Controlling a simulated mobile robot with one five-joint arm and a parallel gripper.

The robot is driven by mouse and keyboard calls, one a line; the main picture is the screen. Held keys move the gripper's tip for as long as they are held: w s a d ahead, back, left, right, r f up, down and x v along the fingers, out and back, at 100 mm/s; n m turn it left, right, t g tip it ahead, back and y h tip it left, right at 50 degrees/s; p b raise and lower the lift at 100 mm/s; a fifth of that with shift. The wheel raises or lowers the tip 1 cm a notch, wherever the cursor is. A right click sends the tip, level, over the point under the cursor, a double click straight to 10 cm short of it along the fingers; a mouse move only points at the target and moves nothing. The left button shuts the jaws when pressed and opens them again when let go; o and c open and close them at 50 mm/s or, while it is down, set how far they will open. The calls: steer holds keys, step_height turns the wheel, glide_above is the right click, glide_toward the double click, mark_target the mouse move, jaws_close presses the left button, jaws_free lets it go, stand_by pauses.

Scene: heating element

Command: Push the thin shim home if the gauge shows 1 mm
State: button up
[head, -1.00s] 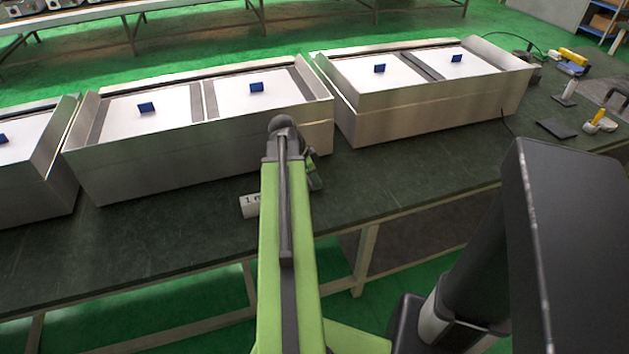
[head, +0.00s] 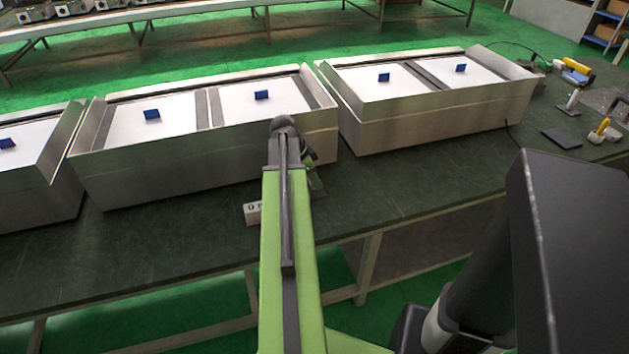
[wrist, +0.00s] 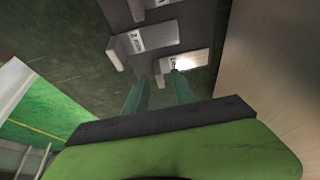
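The gauge is a small white block (head: 252,213) on the bench in the head view. In the wrist view, a grey plate labelled 2 mm (wrist: 146,38) lies in a dark holder. Below it is a brightly lit plate (wrist: 187,62), its label unreadable; it may be the thin shim. My gripper (wrist: 158,87) has its two teal fingers apart, with nothing seen between them. The fingertips are close to the lit plate; I cannot tell if they touch.
Steel housings with white panels and blue tabs (head: 262,95) stand along the dark green bench (head: 400,195). One housing (head: 440,120) is at right. Tools (head: 572,102) lie at far right. A pale wall (wrist: 275,70) rises beside my gripper in the wrist view.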

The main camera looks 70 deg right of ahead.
steer(key=p+v, duration=1.6)
steer(key=v, duration=0.1)
steer(key=shift+r, duration=0.2)
steer(key=shift+a, duration=0.1)
